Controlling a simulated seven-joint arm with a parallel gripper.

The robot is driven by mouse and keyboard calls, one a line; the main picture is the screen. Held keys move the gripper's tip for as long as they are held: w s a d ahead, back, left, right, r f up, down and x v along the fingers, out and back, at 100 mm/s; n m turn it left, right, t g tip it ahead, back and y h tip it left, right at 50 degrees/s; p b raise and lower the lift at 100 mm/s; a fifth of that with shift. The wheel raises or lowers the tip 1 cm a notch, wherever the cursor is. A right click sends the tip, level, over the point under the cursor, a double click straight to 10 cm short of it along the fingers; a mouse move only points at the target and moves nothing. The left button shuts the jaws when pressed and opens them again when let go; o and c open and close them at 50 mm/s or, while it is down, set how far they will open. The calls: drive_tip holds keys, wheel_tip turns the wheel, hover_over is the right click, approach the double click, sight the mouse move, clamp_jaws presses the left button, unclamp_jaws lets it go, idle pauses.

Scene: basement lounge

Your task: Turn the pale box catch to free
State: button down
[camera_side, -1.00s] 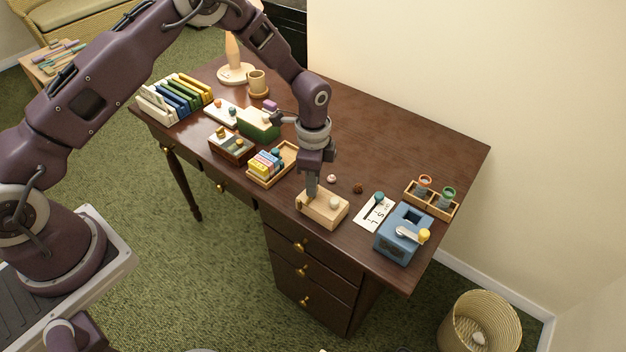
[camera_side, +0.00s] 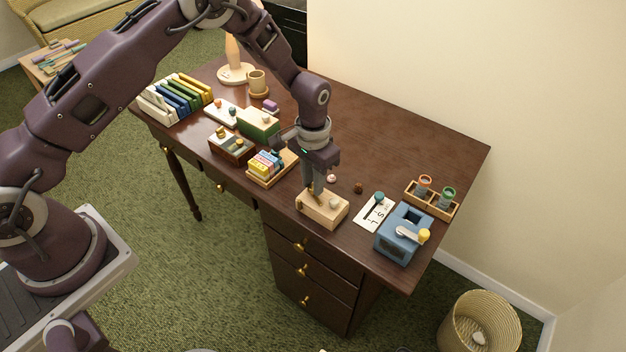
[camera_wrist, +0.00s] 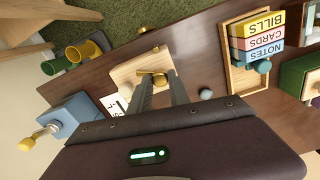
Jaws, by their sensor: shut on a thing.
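The pale wooden box (camera_side: 328,213) sits near the desk's front edge, with a small pale knob (camera_side: 334,203) on its top. It also shows in the wrist view (camera_wrist: 130,73). Its catch (camera_wrist: 159,80) is a small brass-coloured piece on top of the box. My gripper (camera_side: 314,191) points down over the left part of the box. In the wrist view my gripper (camera_wrist: 158,84) has its two fingertips on either side of the catch, shut on it. The fingers partly hide the catch in the side view, so its exact angle is hard to tell.
A marked white card (camera_side: 370,217) and a blue box with a crank (camera_side: 392,246) stand to the right. A tray of labelled blocks (camera_side: 283,176) stands left. A small pink ball (camera_side: 332,179) and a brown piece (camera_side: 358,188) lie behind. The back right desk is clear.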

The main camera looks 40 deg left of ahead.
drive_tip(key=shift+n, duration=2.3)
drive_tip(key=c, duration=1.2)
unclamp_jaws()
wheel_tip(320, 180, up, 7)
drive_tip(key=shift+r, duration=0.1)
